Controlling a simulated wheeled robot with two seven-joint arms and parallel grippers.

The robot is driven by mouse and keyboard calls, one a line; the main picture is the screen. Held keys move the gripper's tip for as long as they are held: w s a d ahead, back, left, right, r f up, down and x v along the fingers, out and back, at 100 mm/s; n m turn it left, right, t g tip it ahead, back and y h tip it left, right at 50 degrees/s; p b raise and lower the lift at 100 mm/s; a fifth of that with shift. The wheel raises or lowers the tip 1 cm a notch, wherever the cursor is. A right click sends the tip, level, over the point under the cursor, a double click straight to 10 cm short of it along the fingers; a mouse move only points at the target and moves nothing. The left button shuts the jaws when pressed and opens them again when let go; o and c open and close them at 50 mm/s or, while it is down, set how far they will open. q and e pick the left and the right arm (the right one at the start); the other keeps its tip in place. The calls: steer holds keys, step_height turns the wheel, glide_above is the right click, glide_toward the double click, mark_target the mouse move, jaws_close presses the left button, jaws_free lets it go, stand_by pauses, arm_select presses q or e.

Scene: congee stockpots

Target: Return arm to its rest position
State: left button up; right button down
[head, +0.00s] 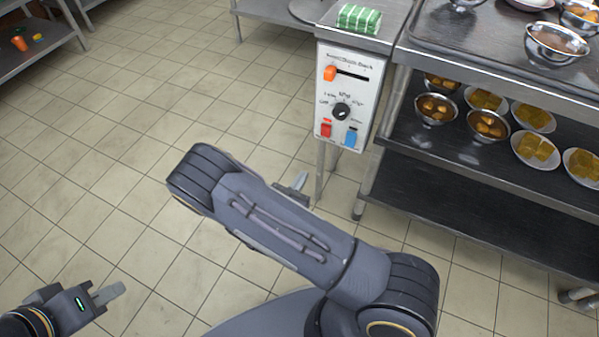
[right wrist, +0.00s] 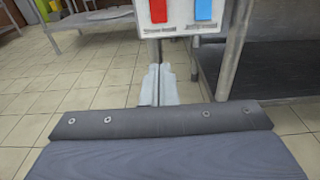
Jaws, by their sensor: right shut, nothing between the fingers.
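My right arm crosses the middle of the head view over the tiled floor. Only the fingertips of my right gripper (head: 297,183) show there, past the arm. In the right wrist view the right gripper (right wrist: 158,86) has its two fingers together, empty, below the control box. My left gripper (head: 106,293) is at the lower left of the head view, over bare floor.
A white control box (head: 349,92) with an orange lever, black knob and red and blue switches stands on a leg beside a metal shelf unit (head: 452,155) holding bowls and plates. A green-striped cloth (head: 359,18) lies above the box. The floor (head: 110,160) to the left is clear.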

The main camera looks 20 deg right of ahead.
steer(key=s+d+r+m+g+y, duration=0.3)
steer(key=s+r+m+g, duration=0.2)
steer(key=s+m+g, duration=0.25)
steer(key=s+d+r+m+g+y, duration=0.2)
steer(key=s+d+r+m+g, duration=0.3)
steer(key=m, duration=0.4)
steer(key=s+a+r+m+y, duration=0.5)
steer(key=s+r+m+y, duration=0.1)
steer(key=s+r+y, duration=0.1)
steer(key=s+a+r+m+t+y, duration=0.3)
steer(key=a+r+m+t+y, duration=0.2)
steer(key=r+t, duration=0.25)
step_height(320, 180, up, 31)
steer(key=p, duration=3)
steer(key=shift+f+p, duration=0.2)
steer(key=shift+p, duration=0.1)
steer(key=shift+d, duration=0.1)
